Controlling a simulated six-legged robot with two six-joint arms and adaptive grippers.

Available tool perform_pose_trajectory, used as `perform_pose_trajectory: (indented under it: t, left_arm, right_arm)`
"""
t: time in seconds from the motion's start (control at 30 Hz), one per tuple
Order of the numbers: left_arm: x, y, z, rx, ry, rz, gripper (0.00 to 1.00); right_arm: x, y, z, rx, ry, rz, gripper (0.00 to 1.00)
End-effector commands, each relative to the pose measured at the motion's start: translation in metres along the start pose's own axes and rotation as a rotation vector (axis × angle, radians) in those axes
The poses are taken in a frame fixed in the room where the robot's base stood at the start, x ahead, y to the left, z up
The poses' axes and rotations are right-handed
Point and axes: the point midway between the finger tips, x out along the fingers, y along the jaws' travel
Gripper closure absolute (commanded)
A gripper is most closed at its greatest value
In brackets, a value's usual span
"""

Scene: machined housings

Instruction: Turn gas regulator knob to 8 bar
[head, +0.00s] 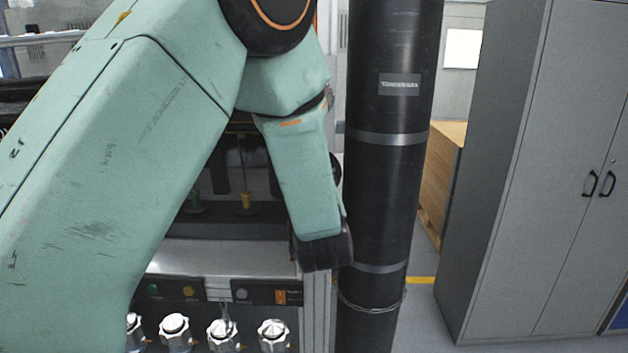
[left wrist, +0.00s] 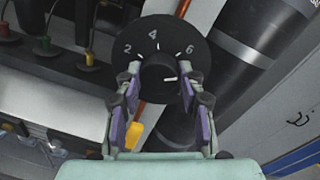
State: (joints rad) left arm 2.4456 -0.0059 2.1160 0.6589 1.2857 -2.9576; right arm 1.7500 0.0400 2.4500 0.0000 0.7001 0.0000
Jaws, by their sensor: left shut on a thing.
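The regulator's black dial (left wrist: 133,35) shows in the left wrist view with white numbers 2, 4 and 6. The regulator knob (left wrist: 158,72) is at its centre, with a white mark pointing right, below the 6. No 8 is readable; my right-hand finger covers that part of the dial. My left gripper (left wrist: 160,76) is shut on the knob, one finger on each side. In the head view my green left arm hides the fingers and most of the dial. My right gripper is in neither view.
A tall black cylinder (head: 384,190) with metal bands stands just right of my left arm. A grey cabinet (head: 520,180) is farther right, with a wooden crate (head: 443,180) behind. Several silver valve fittings (head: 222,333) line the panel at the lower left.

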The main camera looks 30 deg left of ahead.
Motion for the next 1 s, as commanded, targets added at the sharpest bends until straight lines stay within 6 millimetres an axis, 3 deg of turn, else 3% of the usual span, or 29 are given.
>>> perform_pose_trajectory:
  t: [0.37,0.4,0.63,1.0]
  left_arm:
    - [-0.0020,0.0040,-0.0066,0.010,0.018,0.006,0.93]
    - [-0.0020,0.0041,-0.0066,0.010,0.018,0.006,0.59]
    - [-0.0012,0.0026,-0.0040,0.007,0.010,0.004,0.39]
    - [-0.0005,0.0013,-0.0017,0.003,0.005,0.002,0.39]
  right_arm:
    - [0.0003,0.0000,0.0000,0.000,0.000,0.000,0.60]
    - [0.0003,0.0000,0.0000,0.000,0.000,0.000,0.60]
    - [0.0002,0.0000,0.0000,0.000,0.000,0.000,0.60]
    - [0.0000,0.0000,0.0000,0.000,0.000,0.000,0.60]
